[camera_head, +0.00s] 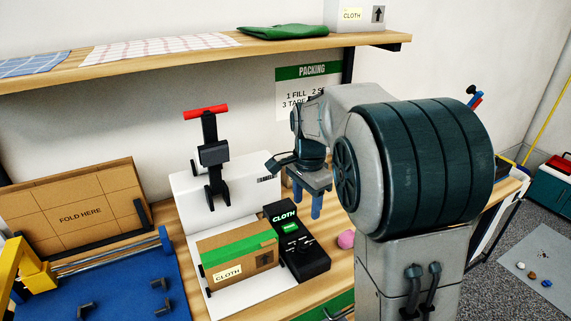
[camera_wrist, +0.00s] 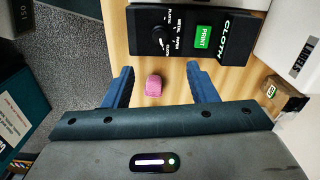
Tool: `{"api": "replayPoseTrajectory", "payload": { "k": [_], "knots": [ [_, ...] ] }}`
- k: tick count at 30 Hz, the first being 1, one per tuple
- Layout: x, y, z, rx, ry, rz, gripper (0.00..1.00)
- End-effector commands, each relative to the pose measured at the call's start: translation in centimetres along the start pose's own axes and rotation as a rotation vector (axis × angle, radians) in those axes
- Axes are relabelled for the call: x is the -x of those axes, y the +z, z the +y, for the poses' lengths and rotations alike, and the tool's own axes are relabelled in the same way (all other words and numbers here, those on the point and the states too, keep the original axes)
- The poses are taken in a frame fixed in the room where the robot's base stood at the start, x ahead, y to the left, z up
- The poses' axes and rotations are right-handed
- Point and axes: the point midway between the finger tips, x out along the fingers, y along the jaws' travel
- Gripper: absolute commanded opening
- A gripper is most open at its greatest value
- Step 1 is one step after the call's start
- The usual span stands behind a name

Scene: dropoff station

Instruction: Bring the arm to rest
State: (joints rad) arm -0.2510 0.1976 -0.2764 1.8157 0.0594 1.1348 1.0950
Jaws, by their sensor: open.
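My gripper (camera_head: 307,202) hangs over the wooden bench, to the right of the box and above the label printer, in the head view. In the wrist view my gripper (camera_wrist: 158,88) shows two blue fingers spread apart with nothing held between them. A small pink object (camera_wrist: 154,85) appears between the fingers in that view but lies on the bench below; it also shows in the head view (camera_head: 346,239). My arm is bent, with its large dark joint in front of part of the bench.
A press with a red handle (camera_head: 206,112) stands behind. A shelf (camera_head: 200,62) runs above. A blue mat (camera_head: 130,290) lies left.

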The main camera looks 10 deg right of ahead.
Motion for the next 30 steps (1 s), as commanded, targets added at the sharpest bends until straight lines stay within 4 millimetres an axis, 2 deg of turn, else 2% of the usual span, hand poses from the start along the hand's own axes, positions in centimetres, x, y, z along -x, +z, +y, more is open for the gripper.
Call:
{"api": "replayPoseTrajectory", "payload": {
  "k": [5, 8, 13, 21, 25, 30],
  "knots": [
    [0.7, 0.5, 1.5, 0.076, -0.024, -0.004, 0.52],
    [1.4, 1.3, 3.9, 0.197, -0.057, -0.002, 0.52],
    [2.2, 3.4, 8.8, 0.472, -0.117, 0.031, 0.52],
    [1.4, 6.8, 16.1, 0.897, -0.163, 0.146, 0.52],
    [0.5, 7.9, 18.3, 1.040, -0.159, 0.197, 0.52],
    [-0.1, 8.5, 19.6, 1.130, -0.151, 0.231, 0.52]
  ]
}}
